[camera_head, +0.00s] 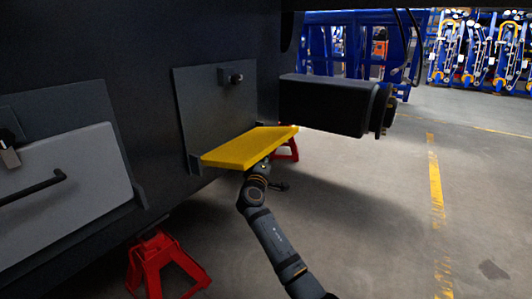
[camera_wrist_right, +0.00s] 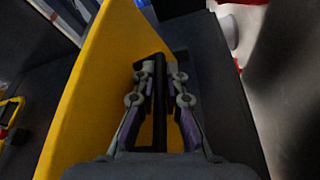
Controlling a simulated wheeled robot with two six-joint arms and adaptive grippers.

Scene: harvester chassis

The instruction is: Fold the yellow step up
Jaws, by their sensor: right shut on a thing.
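The yellow step (camera_head: 248,149) sticks out roughly level from a dark grey mounting plate (camera_head: 212,105) on the chassis side. My right arm comes up from below, and its gripper is mostly hidden under the step's outer part. In the right wrist view the yellow step (camera_wrist_right: 108,62) fills the left and centre. There my right gripper (camera_wrist_right: 160,68) is shut on a dark bar (camera_wrist_right: 159,110) at the step's underside, one finger on each side. My left gripper is not in view.
A latch-like knob (camera_head: 235,78) sits on the plate above the step. A black cylindrical part (camera_head: 325,104) juts out to the right. Red stands (camera_head: 163,266) are below the chassis. A grey panel with a handle (camera_head: 65,195) is at left. The floor at right is clear.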

